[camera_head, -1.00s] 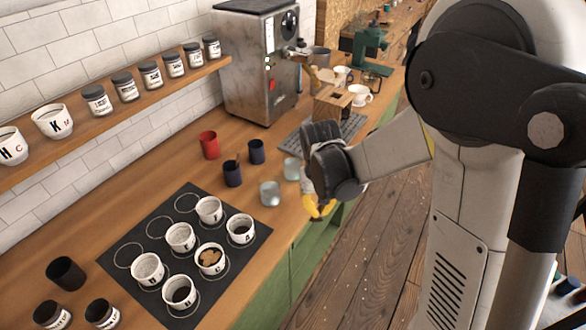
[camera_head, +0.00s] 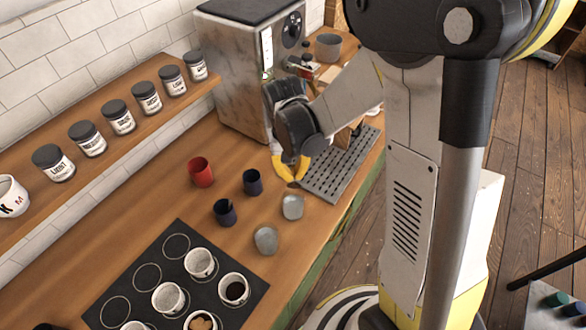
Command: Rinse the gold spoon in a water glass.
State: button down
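My gripper (camera_head: 292,180) hangs above the counter, just behind the glasses and beside the grey drip grate. Its yellow fingers point down; a small brownish spot shows at their tips, and I cannot tell whether they hold anything. Two pale, see-through glasses stand on the counter, one nearer (camera_head: 265,240) and one farther (camera_head: 292,206). Two dark blue cups stand left of them, one nearer (camera_head: 224,214) and one farther (camera_head: 252,182). A thin dark thing sticks up from the nearer blue cup. I cannot make out a gold spoon for certain.
A red cup (camera_head: 201,173) stands behind the blue cups. A black mat (camera_head: 127,284) with several white cups lies at the front. A steel machine (camera_head: 235,80) stands at the back, with a drip grate (camera_head: 341,166) to its right. A shelf (camera_head: 112,156) with jars runs along the wall.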

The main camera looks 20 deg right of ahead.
aim_at(292, 183)
jog(key=shift+w+r, duration=0.15)
jog(key=shift+w, duration=0.15)
jog(key=shift+s+a+f+b, duration=0.1)
jog(key=shift+s+f+b, duration=0.2)
jog(key=shift+f+b, duration=0.25)
jog(key=shift+w+f+b, duration=0.1)
jog(key=shift+f+b, duration=1)
jog(key=shift+f, duration=0.75)
notch_tip(292, 183, down, 8)
jog(key=b, duration=0.7)
jog(key=shift+r, duration=0.25)
jog(key=shift+r, duration=0.3)
jog(key=shift+f, duration=0.15)
